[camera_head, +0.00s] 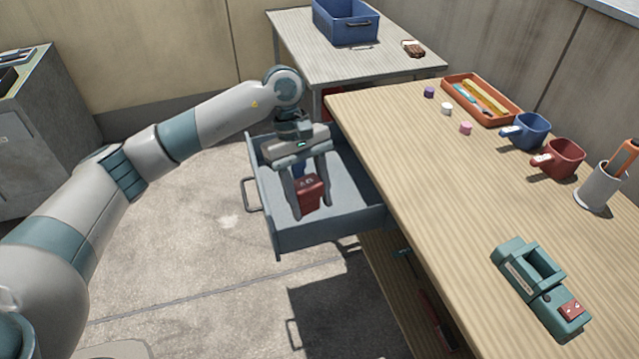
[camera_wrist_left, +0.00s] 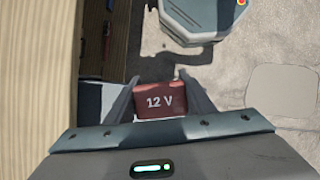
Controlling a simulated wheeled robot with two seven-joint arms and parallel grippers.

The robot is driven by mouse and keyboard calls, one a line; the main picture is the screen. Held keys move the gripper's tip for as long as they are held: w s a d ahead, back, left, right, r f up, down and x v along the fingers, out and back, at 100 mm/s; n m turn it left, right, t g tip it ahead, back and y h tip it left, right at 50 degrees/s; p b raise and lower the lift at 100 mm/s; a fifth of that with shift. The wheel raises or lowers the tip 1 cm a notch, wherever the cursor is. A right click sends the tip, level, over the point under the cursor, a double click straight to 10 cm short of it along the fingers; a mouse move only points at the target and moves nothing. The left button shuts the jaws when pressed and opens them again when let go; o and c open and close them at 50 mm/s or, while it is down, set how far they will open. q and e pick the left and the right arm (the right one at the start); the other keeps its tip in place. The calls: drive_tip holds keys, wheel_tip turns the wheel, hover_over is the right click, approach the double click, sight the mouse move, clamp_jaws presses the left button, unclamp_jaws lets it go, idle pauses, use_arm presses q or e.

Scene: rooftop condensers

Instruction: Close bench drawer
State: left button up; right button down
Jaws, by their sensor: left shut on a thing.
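The bench drawer (camera_head: 315,238) is blue-grey and stands pulled out from the left side of the wooden bench (camera_head: 440,170). Its handle (camera_head: 249,194) is on the front panel, facing left. My left gripper (camera_head: 310,205) is over the open drawer, pointing down, with its fingers closed on a red block (camera_head: 309,188). In the left wrist view the block (camera_wrist_left: 160,103) reads "12 V" and sits between both fingers. Whether it touches the drawer floor I cannot tell. My right gripper is not in view.
On the bench are an orange tray (camera_head: 482,97), a blue mug (camera_head: 527,131), a red mug (camera_head: 560,158), a grey cup (camera_head: 602,188) and a teal tool (camera_head: 540,285). A blue bin (camera_head: 345,24) stands on the back table (camera_head: 300,45). Floor left of the drawer is clear.

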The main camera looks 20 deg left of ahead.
use_arm(q)
drive_tip(key=s+a+r+m+g+y, duration=0.1)
drive_tip(key=s+a+r+m+y, duration=0.1)
drive_tip(key=s+m, duration=0.7)
drive_tip(key=shift+s+a+r+m+y, duration=0.15)
drive_tip(key=shift+a+r+m+y, duration=0.15)
drive_tip(key=shift+a+y, duration=0.6)
drive_tip(key=shift+a, duration=0.2)
